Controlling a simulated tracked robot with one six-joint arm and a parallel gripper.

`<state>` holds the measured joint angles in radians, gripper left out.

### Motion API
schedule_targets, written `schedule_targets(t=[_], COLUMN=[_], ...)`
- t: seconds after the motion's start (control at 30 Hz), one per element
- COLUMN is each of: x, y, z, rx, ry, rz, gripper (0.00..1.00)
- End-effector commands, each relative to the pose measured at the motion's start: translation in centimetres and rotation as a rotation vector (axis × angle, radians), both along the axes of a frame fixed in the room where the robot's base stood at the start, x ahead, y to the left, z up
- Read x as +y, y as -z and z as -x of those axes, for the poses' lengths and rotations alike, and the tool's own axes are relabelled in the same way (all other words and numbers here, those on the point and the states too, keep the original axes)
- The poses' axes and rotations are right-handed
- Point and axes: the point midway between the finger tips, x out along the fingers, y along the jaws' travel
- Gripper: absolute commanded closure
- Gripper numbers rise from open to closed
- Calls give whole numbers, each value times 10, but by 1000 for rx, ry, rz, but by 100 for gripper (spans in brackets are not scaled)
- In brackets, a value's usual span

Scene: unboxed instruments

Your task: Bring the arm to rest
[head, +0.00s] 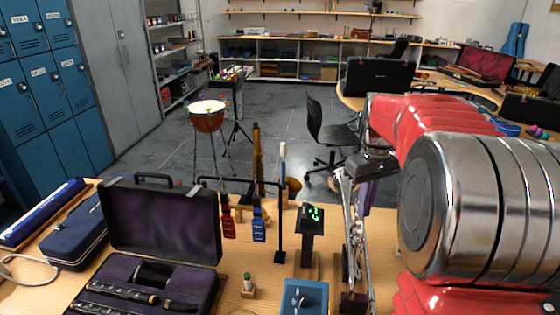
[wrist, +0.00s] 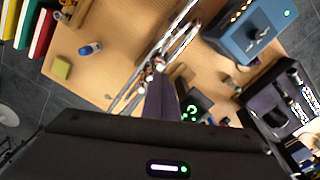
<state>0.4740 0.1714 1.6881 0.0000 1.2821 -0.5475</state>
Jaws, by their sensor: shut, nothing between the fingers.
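My arm, red with chrome rings, reaches in from the right in the head view. My gripper (head: 364,202) hangs from a dark wrist block above the front table, beside a silver instrument (head: 349,230) standing upright. In the wrist view my gripper (wrist: 161,80) shows as dark, narrow fingers held together, with nothing between them. The silver instrument (wrist: 178,38) passes close to the fingertips there; I cannot tell whether they touch. A tuner with a green display (head: 312,218) stands just left of it.
The wooden table holds an open purple-lined case (head: 165,222), a blue box (head: 304,298), a rack with red and blue tags (head: 240,183) and a blue case (head: 75,235). A drum (head: 208,118) and a chair (head: 330,128) stand beyond, with open floor between.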

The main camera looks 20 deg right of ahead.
Motion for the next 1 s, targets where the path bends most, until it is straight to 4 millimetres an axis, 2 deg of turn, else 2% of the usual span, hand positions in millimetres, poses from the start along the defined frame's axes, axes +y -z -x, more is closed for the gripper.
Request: schedule_targets(t=[0.27,0.4,0.47,0.67,1.0], x=[-2,1,6,31,92], y=[1,22,26,28,22], z=[-4,3,9,27,66], rx=[-18,-17,-24,-62,-159], ry=[63,149,182,247,291], rz=[9,7,9,21,32], gripper=[100,100,100,100,100])
